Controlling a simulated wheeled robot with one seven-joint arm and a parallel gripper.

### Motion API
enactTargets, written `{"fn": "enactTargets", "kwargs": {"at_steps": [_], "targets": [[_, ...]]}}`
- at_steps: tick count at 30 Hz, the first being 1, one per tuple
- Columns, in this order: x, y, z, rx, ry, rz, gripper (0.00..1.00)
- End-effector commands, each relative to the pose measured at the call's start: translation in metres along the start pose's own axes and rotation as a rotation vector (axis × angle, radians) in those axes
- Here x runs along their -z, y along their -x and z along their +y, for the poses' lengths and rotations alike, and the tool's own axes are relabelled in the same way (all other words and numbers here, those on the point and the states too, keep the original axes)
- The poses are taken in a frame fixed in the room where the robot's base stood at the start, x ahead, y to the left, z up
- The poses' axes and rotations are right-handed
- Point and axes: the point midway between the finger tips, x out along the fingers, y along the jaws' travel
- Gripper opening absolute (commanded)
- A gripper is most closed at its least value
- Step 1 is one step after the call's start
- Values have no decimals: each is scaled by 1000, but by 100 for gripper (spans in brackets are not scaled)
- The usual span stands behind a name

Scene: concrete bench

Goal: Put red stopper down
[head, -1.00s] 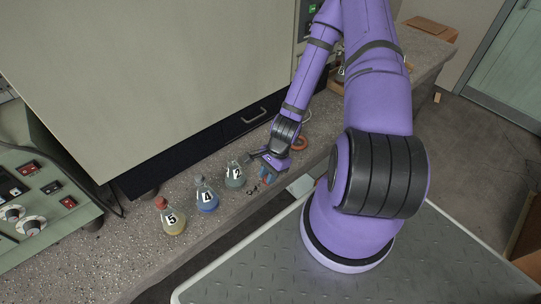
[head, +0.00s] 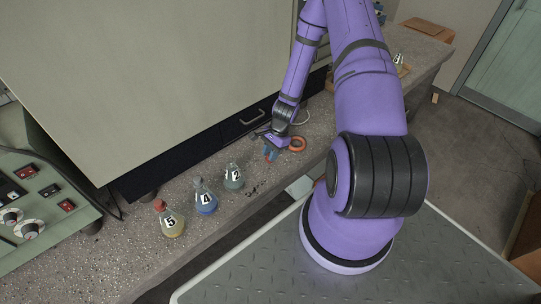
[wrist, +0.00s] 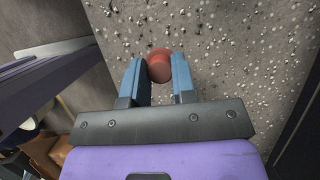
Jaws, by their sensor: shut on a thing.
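The red stopper (wrist: 160,67) is between the blue fingertips of my gripper (wrist: 159,78) in the wrist view, with speckled bench behind it. My gripper (head: 270,154) is shut on it, over the bench to the right of the flask labelled 12 (head: 233,177). In the head view the stopper is too small to make out clearly. I cannot tell whether its lower end touches the bench (head: 130,243).
Flasks labelled 4 (head: 205,200) and 5 (head: 171,223) stand to the left; flask 5 has a red top. Small dark items (head: 252,189) lie near the front edge. A large cabinet (head: 150,80) stands behind.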

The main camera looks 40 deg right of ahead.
Motion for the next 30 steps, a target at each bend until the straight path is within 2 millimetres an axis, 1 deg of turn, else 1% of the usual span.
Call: {"fn": "enactTargets", "kwargs": {"at_steps": [1, 3, 14, 15, 17, 18, 26, 30], "targets": [[2, -7, 0, -1, -1, -1, 3], [4, -11, 0, 0, 0, 0, 3], [5, -14, 0, 0, 0, 0, 3], [5, -14, 0, 0, 0, 0, 32], [5, -14, 0, 0, 0, 0, 46], [5, -14, 0, 0, 0, 0, 50], [5, -13, 0, 0, 0, 1, 50], [5, -6, 0, 2, 1, 2, 50]]}}
